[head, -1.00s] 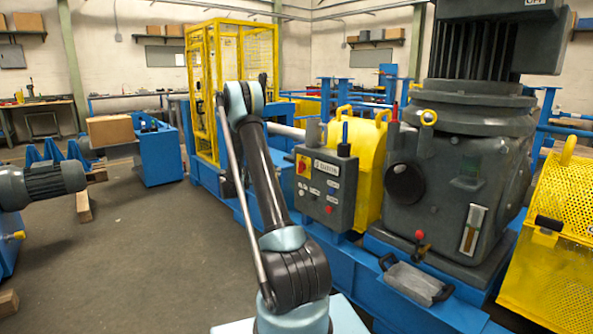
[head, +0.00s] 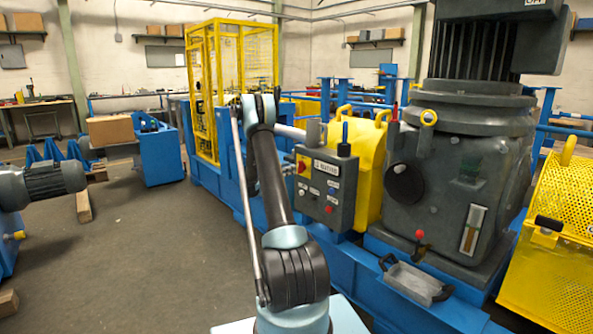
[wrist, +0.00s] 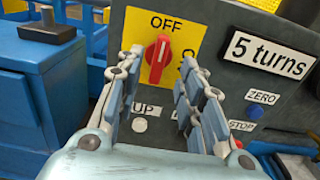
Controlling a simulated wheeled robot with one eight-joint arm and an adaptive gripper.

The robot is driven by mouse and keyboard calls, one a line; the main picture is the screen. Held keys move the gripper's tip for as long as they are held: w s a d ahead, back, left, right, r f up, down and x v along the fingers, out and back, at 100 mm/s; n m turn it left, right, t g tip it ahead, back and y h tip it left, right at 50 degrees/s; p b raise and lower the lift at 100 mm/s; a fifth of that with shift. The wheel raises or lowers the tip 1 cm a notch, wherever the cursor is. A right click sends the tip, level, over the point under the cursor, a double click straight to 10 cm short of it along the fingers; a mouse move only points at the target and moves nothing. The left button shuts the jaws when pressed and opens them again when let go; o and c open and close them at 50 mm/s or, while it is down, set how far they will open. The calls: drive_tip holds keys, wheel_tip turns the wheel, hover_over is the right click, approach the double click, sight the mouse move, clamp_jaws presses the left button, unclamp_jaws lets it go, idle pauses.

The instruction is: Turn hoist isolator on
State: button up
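The hoist isolator is a red rotary knob (wrist: 158,59) on a yellow plate (wrist: 180,22), in the wrist view's upper middle. Its handle stands nearly upright, pointing to the OFF label above. A second label at the plate's right is mostly hidden by a finger. In the head view the knob (head: 302,167) is at the upper left of the grey control box (head: 326,190). My gripper (wrist: 161,66) is open and empty, with one finger on each side of the knob in the picture. I cannot tell whether the fingers touch it. The head view does not show the fingers clearly.
The box also has a "5 turns" label (wrist: 268,52), a blue ZERO button (wrist: 254,112), a white UP button (wrist: 140,125) and a red button partly behind a finger. A yellow guard (head: 370,160) and the grey gearbox (head: 455,180) stand right of the box.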

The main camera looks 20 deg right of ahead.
sight(300, 167)
drive_tip(key=x, duration=0.6)
drive_tip(key=shift+d, duration=0.25)
drive_tip(key=shift+c, duration=0.2)
clamp_jaws()
